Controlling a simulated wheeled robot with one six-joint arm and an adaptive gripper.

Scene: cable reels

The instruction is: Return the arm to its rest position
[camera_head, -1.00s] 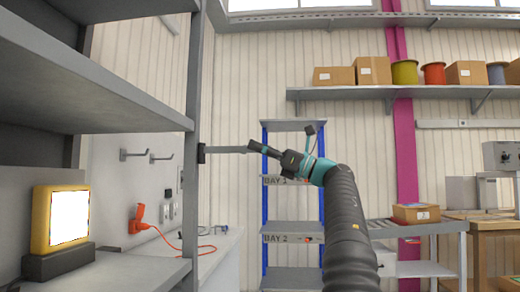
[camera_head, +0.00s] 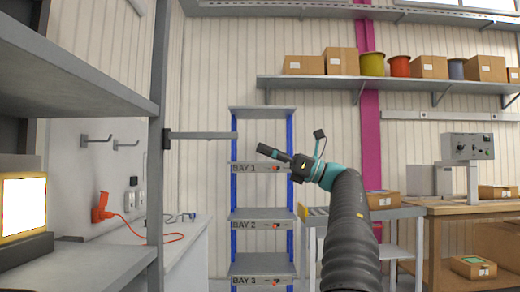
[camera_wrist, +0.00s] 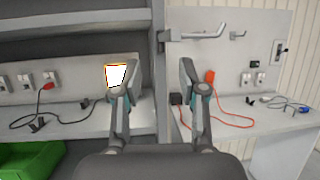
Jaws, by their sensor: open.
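My gripper (camera_head: 268,152) is at the end of my dark arm, raised in front of the blue-posted bay rack (camera_head: 234,190) in the head view. It points left. In the wrist view my gripper (camera_wrist: 152,75) has its two fingers spread apart with nothing between them. Behind the fingers are the grey shelf upright and the white workbench, well away from the tips.
At left stands a grey shelf unit (camera_head: 60,62) with a lit yellow-framed lamp (camera_head: 22,208). A grey bar (camera_head: 205,135) juts from its upright towards the rack. An orange plug (camera_head: 100,207) and cable are on the bench side. At right is a wooden table (camera_head: 455,208) with boxes.

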